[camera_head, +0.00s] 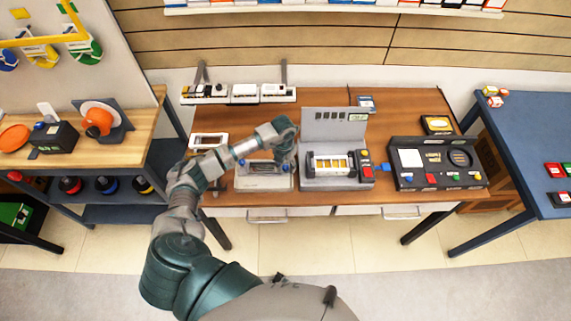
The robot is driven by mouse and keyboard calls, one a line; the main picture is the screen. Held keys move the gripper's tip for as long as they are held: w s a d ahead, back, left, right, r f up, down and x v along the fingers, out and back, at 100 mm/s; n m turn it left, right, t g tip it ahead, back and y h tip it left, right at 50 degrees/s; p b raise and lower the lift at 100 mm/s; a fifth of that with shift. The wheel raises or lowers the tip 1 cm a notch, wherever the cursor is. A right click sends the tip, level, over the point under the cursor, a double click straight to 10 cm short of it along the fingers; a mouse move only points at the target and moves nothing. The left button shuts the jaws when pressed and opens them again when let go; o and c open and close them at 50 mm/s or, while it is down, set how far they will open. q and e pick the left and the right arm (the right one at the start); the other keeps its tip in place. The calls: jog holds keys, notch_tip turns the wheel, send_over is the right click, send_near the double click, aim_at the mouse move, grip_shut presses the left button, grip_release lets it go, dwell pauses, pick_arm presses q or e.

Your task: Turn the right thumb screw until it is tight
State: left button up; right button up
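A grey machine (337,182) stands on the wooden table, with an upright back panel (334,122). In its middle is a pale block with yellow windows (331,165), with dark round ends. At its right side is a small column of yellow and red parts (366,166). The thumb screws are too small to tell apart from these parts. My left arm reaches in from the lower left, and its gripper (284,164) points down just left of the machine, above a grey tray-like unit (263,184). Its fingers are too small to read, and contact is unclear. My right gripper is not in view.
A dark control panel (436,165) with coloured buttons stands right of the machine, with a blue connector (381,168) between them. A white rack (238,96) is at the back left. A workbench (135,125) stands left and a blue table (535,145) right. Bare wood (410,110) shows behind.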

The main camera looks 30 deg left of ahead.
pick_arm(q)
grip_shut()
